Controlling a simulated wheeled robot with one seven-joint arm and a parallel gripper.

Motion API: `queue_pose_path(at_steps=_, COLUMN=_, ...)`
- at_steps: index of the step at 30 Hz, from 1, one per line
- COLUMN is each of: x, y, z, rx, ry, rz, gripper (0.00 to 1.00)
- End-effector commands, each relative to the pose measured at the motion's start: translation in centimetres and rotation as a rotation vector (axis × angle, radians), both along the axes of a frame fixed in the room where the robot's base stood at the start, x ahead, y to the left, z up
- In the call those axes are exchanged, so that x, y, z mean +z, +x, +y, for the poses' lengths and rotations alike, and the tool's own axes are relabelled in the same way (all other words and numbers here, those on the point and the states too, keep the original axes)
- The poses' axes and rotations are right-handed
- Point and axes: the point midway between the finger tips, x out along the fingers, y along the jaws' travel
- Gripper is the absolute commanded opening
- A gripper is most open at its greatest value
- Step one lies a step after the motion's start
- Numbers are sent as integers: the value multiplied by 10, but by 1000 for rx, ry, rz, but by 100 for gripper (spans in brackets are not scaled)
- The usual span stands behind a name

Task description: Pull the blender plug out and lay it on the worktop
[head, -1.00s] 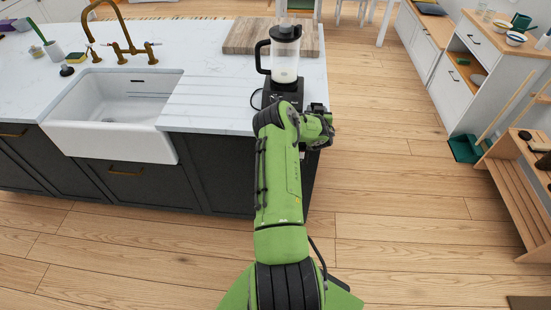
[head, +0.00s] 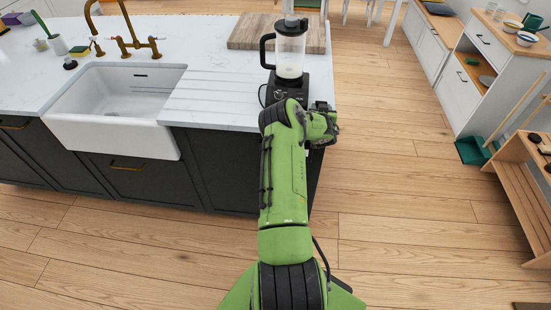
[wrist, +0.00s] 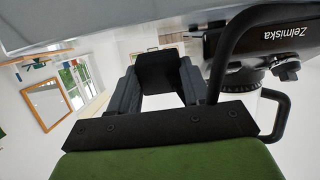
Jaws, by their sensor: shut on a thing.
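The blender (head: 290,50), a clear jug on a black base, stands upright near the right end of the white worktop (head: 215,110). A thin dark cord (head: 262,96) curves out at the left of its base. My gripper is beside the island's right end in the head view, its fingertips hidden by my arm. In the wrist view, my gripper (wrist: 160,82) is shut on a black block, the plug (wrist: 160,70). The blender base (wrist: 270,35) shows upside down at the right there. The socket is not visible, so I cannot tell whether the plug is seated.
A wooden board (head: 270,32) lies behind the blender. A white sink (head: 120,105) with a brass tap is set in the worktop to the left. Worktop between sink and blender is clear. A wooden rack (head: 530,195) stands at the right, past open floor.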

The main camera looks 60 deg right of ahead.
Motion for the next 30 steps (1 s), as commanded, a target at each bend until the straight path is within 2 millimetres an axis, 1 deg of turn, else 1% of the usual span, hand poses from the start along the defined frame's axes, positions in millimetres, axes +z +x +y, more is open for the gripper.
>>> queue_pose_path(at_steps=3, x=-6, y=0, z=0, rx=0, ry=0, rz=0, gripper=0)
queue_pose_path(at_steps=15, x=-18, y=0, z=0, rx=0, ry=0, rz=-1, gripper=0)
queue_pose_path(at_steps=16, x=-17, y=0, z=0, rx=0, ry=0, rz=-1, gripper=52)
queue_pose_path(at_steps=18, x=-17, y=0, z=0, rx=0, ry=0, rz=0, gripper=63)
queue_pose_path(at_steps=21, x=-17, y=0, z=0, rx=0, ry=0, rz=0, gripper=78)
queue_pose_path(at_steps=30, x=-16, y=-1, z=2, rx=0, ry=1, rz=0, gripper=78)
